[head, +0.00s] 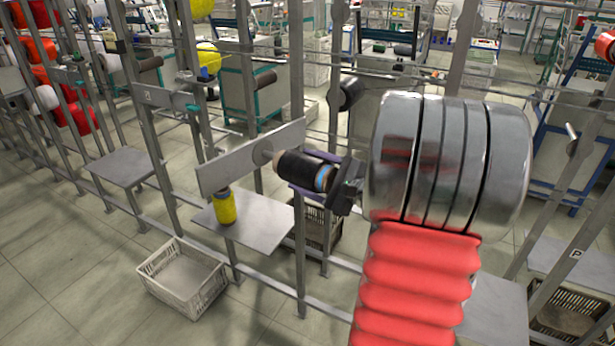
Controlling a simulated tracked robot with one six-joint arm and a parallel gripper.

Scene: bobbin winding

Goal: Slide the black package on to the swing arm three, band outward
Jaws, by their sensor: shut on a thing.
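The black package (297,166) lies on its side, clear of the shelf below. Its blue band (322,178) is at the right end, towards my gripper. Its left end shows a tan core edge, close to the round disc (262,152) on a grey slanting plate (225,174). I cannot tell whether the core is on a spindle there, and I see no number on this arm. My gripper (318,174) is shut on the package, with purple fingers above and below it. Part of the package's right end is hidden by my gripper.
A yellow package (225,208) stands on the grey shelf (262,232) below. A pale crate (182,278) sits on the floor at front left. Upright metal posts (298,240) stand close around the package. Another dark package (351,93) is behind.

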